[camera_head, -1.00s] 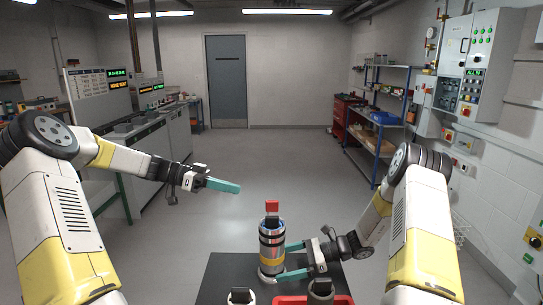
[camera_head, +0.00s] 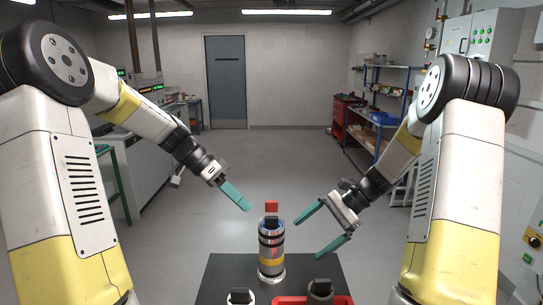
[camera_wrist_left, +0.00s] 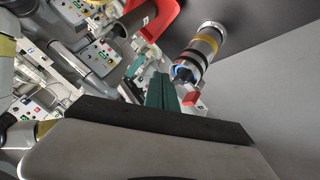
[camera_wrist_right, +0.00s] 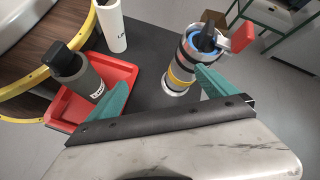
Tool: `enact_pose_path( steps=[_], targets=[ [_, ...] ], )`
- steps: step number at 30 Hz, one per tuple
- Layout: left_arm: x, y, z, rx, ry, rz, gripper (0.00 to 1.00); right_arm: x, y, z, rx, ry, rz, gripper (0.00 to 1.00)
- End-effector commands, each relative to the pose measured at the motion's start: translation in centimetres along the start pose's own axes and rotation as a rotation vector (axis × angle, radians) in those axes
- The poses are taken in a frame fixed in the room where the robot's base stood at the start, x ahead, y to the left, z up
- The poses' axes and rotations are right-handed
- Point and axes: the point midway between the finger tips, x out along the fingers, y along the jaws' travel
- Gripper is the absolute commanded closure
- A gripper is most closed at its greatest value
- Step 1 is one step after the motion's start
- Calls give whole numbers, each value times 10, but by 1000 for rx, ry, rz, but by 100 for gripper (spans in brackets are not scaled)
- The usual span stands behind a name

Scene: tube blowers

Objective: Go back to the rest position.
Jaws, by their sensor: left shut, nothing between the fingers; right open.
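My left gripper (camera_head: 235,196) is shut and empty, in the air to the upper left of a banded cylinder (camera_head: 271,250) with a red piece on top. In the left wrist view its closed teal fingers (camera_wrist_left: 163,90) show beside the cylinder (camera_wrist_left: 203,47). My right gripper (camera_head: 328,229) is open and empty, in the air to the right of the cylinder. In the right wrist view the cylinder (camera_wrist_right: 184,68) stands upright beyond the right finger. Nothing lies between those fingers.
The cylinder stands on a dark table (camera_head: 222,275). A red tray (camera_wrist_right: 122,72) with a dark grey bottle (camera_wrist_right: 78,72) and a white cylinder (camera_wrist_right: 112,25) are also there. Blue shelves (camera_head: 375,110) stand at the right wall. The floor behind the table is clear.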

Motion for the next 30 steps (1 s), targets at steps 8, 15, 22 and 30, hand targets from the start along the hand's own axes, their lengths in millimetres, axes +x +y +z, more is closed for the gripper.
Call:
enact_pose_path(
  steps=[8,15,22,30],
  targets=[
    [-20,63,27,-257,-167,-327,100,-47,25,89,-412,295,131,4],
    [-47,113,55,-459,-96,-607,100,-80,60,146,-757,546,219,4],
    [-67,150,84,-618,102,-774,100,-102,95,183,-1053,771,278,4],
    [-72,165,101,-706,248,-818,100,-113,113,196,-1210,900,307,4]
  ],
)
